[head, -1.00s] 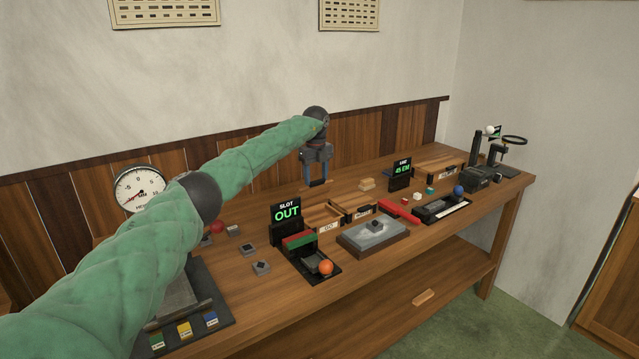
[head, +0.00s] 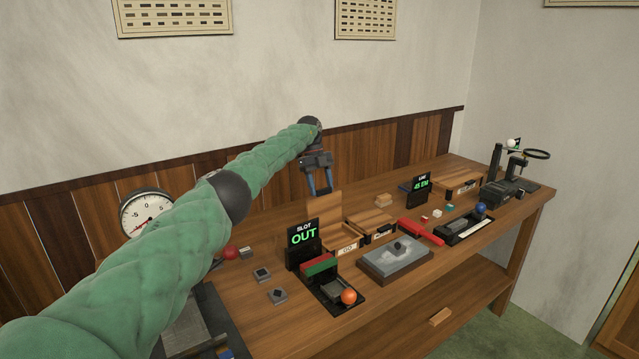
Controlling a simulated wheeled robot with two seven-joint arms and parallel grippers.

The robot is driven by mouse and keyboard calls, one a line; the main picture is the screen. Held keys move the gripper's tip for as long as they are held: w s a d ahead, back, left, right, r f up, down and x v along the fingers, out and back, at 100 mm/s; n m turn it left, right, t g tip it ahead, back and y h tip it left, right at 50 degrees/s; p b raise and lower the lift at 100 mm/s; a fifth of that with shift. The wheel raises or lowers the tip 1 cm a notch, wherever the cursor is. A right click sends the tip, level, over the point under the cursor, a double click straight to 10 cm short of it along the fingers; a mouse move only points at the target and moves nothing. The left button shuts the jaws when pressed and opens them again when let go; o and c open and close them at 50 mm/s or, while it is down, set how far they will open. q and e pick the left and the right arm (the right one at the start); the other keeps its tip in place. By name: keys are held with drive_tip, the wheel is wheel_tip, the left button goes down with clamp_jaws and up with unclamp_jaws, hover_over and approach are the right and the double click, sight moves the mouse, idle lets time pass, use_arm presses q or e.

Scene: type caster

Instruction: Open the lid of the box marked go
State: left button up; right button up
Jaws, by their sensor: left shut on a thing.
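The small wooden box (head: 345,251) has a white label on its front, tiny and hard to read, which seems to say GO. It stands just right of the black sign reading SLOT OUT. Its wooden lid (head: 324,211) stands roughly upright at the back, and the box's inside shows from above. My left gripper (head: 319,192) comes from above and behind, its blue fingers shut at the lid's upper edge. The hinge and the exact grip are too small to tell. My right gripper is out of view.
A second wooden box (head: 371,221), its top covered, stands close on the right. The SLOT sign (head: 303,240) stands close on the left. A grey stone tray (head: 397,262) and an orange ball (head: 348,297) lie in front. A dial gauge (head: 147,212) is far left.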

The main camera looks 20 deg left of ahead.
use_arm(q)
drive_tip(key=shift+a+f, duration=0.25)
drive_tip(key=shift+f, duration=0.35)
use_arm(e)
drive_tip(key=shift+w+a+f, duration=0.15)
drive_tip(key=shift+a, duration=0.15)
use_arm(q)
drive_tip(key=o, duration=1.4)
drive_tip(key=shift+a, duration=0.1)
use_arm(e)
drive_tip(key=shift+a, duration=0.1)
use_arm(q)
drive_tip(key=shift+r, duration=0.2)
